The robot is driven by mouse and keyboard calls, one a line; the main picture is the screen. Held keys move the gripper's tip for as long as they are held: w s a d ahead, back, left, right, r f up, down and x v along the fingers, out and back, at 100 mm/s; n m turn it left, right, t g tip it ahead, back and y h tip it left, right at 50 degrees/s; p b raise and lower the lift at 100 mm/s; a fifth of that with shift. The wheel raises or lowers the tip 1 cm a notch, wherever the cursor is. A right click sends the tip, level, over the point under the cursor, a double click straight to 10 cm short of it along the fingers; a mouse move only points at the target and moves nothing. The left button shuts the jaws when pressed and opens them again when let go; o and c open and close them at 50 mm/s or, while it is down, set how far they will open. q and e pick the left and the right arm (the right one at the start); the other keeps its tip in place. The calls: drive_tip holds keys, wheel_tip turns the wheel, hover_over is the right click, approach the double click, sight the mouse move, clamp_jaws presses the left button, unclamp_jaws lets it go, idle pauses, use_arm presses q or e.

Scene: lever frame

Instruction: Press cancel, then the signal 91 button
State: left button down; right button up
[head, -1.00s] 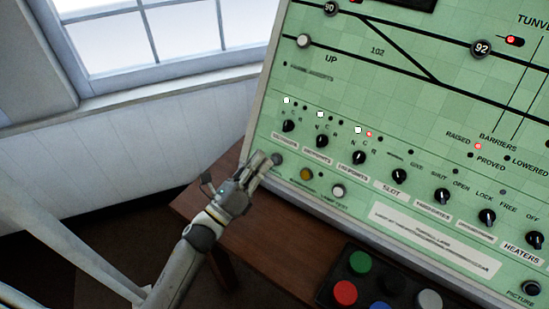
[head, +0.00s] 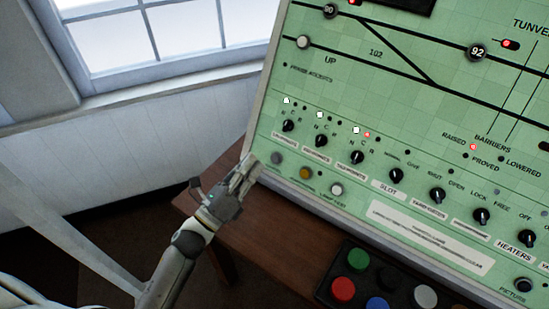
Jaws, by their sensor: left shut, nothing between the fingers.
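The green signal panel (head: 420,110) fills the right side. Along its lower left edge are a grey button (head: 277,158), an amber button (head: 305,173) and a white button (head: 336,189); their labels are too small to read, so I cannot tell which is cancel. No button marked 91 is legible; round markers 90 (head: 330,11) and 92 (head: 477,52) show above. My left gripper (head: 250,166) is shut and empty, just left of the grey button and apart from it. My right gripper is not in view.
A row of black rotary knobs (head: 357,157) crosses the panel above the buttons. A dark box with red (head: 342,289), green (head: 358,258) and other coloured buttons sits on the wooden desk (head: 265,235). A window (head: 150,35) is at upper left.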

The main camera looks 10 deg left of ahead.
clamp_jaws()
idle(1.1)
